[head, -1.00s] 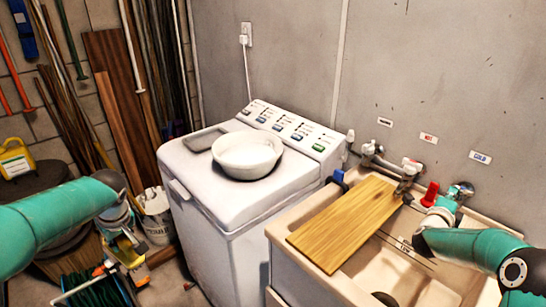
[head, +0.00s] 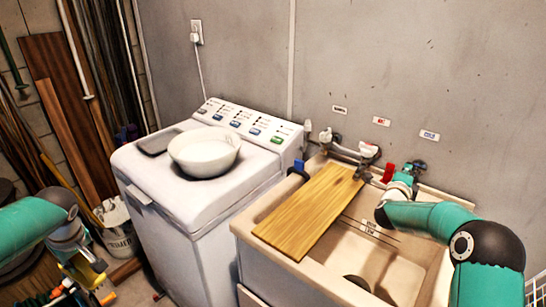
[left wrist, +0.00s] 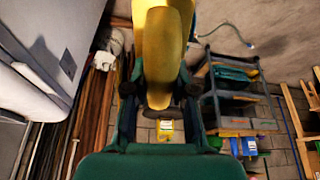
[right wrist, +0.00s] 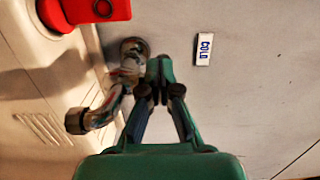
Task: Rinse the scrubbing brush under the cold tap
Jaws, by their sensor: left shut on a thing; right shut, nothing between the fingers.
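My left gripper (head: 98,284) is shut on a yellow thing that seems to be the scrubbing brush (left wrist: 163,50), left of the washing machine and away from the sink (head: 378,266). Its long yellow body fills the top middle of the left wrist view; no bristles can be made out. The cold tap (head: 419,167) is a chrome fitting on the wall at the right end of the sink, under the blue COLD label (right wrist: 204,48). My right gripper (right wrist: 158,72) is shut and empty beside the tap's metal body (right wrist: 130,65); I cannot tell whether they touch. No water is visible.
A wooden board (head: 312,212) lies across the sink's left part. A red thing (head: 388,172) stands by the cold tap. The washing machine (head: 200,215) carries a white bowl (head: 203,153). A white bucket (head: 115,228) and leaning planks (head: 70,130) are at left.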

